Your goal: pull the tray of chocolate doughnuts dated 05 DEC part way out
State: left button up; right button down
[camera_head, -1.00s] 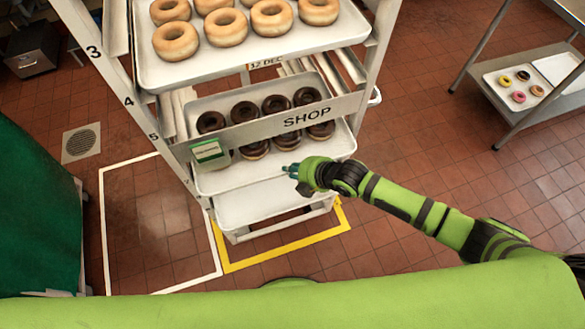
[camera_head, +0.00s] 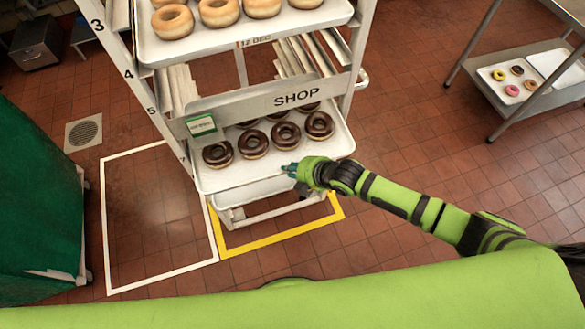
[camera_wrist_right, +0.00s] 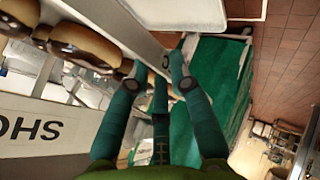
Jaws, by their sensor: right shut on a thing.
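The tray of chocolate doughnuts (camera_head: 232,178) sticks out toward me from the rack, below the SHOP bar (camera_head: 262,103). Chocolate doughnuts (camera_head: 286,134) stand on it behind a bare front strip; those farther back are partly hidden by the bar. No 05 DEC label is readable. My right gripper (camera_head: 290,169) is shut on this tray's front edge, right of its middle. In the right wrist view the fingers (camera_wrist_right: 160,72) meet the tray's pale rim (camera_wrist_right: 132,32), with doughnuts (camera_wrist_right: 82,38) beside it. My left gripper is not in view.
A tray of plain glazed doughnuts (camera_head: 219,12) sits above, near a 12 DEC label. A pale tray (camera_head: 262,189) lies underneath. A green-covered rack (camera_head: 38,190) stands left; a steel table (camera_head: 535,72) stands right. Floor is clear between rack and table.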

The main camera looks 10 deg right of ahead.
jog(key=shift+w+r, duration=0.2)
jog(key=shift+w, duration=0.05)
jog(key=c, duration=1.1)
grip_release()
jog(key=shift+o, duration=0.3)
jog(key=shift+s+f, duration=0.1)
jog(key=v, duration=1.2)
